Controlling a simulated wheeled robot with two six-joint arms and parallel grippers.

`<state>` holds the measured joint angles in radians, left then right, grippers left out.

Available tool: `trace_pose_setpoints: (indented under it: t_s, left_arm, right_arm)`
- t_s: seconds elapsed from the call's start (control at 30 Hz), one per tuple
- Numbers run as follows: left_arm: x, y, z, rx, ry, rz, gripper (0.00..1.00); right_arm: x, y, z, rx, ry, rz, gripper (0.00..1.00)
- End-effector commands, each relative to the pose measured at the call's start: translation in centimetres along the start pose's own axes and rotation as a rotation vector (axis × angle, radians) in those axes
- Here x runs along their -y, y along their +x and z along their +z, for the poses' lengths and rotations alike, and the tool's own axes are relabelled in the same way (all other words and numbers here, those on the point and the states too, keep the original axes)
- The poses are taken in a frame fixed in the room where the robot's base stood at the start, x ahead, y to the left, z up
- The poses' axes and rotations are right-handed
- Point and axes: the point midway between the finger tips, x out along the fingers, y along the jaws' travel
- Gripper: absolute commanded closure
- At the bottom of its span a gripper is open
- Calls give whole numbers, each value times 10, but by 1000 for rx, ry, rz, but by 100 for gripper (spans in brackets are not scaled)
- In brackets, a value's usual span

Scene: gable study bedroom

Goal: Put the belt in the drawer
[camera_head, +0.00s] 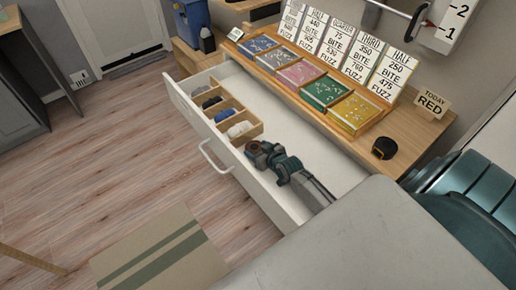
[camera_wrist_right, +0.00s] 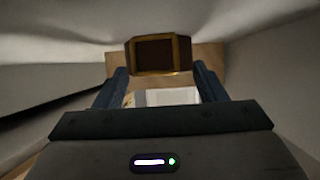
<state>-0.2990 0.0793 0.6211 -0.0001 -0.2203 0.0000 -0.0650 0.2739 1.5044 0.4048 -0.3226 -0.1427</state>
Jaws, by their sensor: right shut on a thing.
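A brown rolled belt with a gold-coloured buckle (camera_wrist_right: 155,55) is between the fingers of my right gripper (camera_wrist_right: 161,78), which is shut on it. In the head view my right gripper (camera_head: 262,156) reaches down into the open white drawer (camera_head: 244,92), just beside the near end of the wooden divider tray (camera_head: 252,130). Only a little brown of the belt shows there, at the gripper's tip. Whether the belt touches the drawer floor I cannot tell. My left gripper is not in view.
The tray's compartments hold several dark and pale items. The drawer floor right of the tray is bare. On the desk (camera_head: 425,128) stand coloured boxes, cards and a dark round item (camera_head: 384,148). A grey surface (camera_head: 355,235) lies nearest, beside a teal chair (camera_head: 470,210).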

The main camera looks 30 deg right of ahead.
Motion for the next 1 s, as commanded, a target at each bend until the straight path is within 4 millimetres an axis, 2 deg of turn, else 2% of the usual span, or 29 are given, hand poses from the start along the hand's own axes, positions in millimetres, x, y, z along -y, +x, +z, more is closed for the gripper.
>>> trace_pose_setpoints:
  t_s: [0.03, 0.1, 0.13, 0.5, 0.67, 1.0]
  left_arm:
    - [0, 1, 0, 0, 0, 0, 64]
    - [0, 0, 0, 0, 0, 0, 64]
    - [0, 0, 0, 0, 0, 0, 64]
    - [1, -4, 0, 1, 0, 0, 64]
    - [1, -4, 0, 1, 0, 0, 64]
    - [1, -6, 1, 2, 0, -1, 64]
  right_arm:
    - [0, 0, 1, 0, 0, 0, 30]
    - [0, 0, 1, 0, 0, 0, 16]
    - [0, 0, 1, 0, 0, 0, 14]
    - [0, -3, -4, 1, 0, 0, 14]
    - [0, -28, -2, 1, -3, -1, 14]
    - [0, -97, -2, 1, -2, -2, 14]
